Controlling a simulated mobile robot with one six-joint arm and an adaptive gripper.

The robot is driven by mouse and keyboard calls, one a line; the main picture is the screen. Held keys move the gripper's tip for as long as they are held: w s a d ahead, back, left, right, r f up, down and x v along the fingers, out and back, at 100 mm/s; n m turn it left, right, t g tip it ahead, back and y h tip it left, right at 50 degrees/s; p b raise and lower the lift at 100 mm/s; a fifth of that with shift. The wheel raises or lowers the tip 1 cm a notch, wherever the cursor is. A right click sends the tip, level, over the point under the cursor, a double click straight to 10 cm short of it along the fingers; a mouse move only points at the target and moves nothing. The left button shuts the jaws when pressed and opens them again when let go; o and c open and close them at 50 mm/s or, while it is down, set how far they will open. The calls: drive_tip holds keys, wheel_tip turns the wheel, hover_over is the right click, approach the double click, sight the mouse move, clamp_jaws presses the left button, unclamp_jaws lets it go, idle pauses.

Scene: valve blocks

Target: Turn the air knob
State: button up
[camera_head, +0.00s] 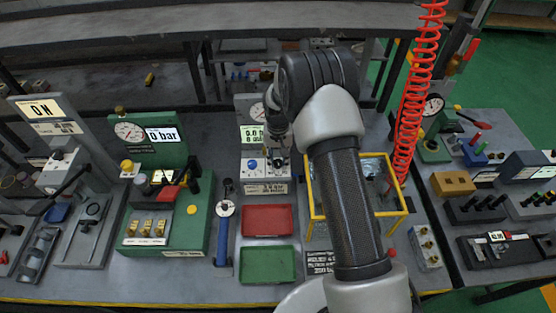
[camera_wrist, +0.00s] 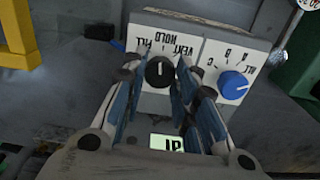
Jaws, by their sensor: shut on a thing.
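In the wrist view, a black knob (camera_wrist: 159,72) with a white mark sits on a grey block's white label plate, which reads VENT, HOLD and FILL. My gripper (camera_wrist: 160,66) has its fingers on either side of this knob and is shut on it. A blue knob (camera_wrist: 233,84) with letter labels sits to the right on the same block (camera_wrist: 205,27). In the head view, my gripper (camera_head: 277,150) is over the block, to the right of the blue knob (camera_head: 252,164). There the black knob is largely hidden by my gripper.
A small lit display (camera_wrist: 168,142) is partly hidden between my fingers. In the head view, a red tray (camera_head: 267,220) and a green tray (camera_head: 267,264) lie in front of the block. A yellow-framed box (camera_head: 312,203) stands close on the right, and a green gauge block (camera_head: 165,247) on the left.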

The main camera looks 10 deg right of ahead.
sight(278, 162)
drive_tip(key=n, duration=0.7)
drive_tip(key=shift+b, duration=0.35)
idle(0.4)
drive_tip(key=o, duration=1.1)
drive_tip(key=shift+r, duration=0.1)
wheel_tip(278, 162, up, 12)
drive_tip(key=shift+f, duration=0.1)
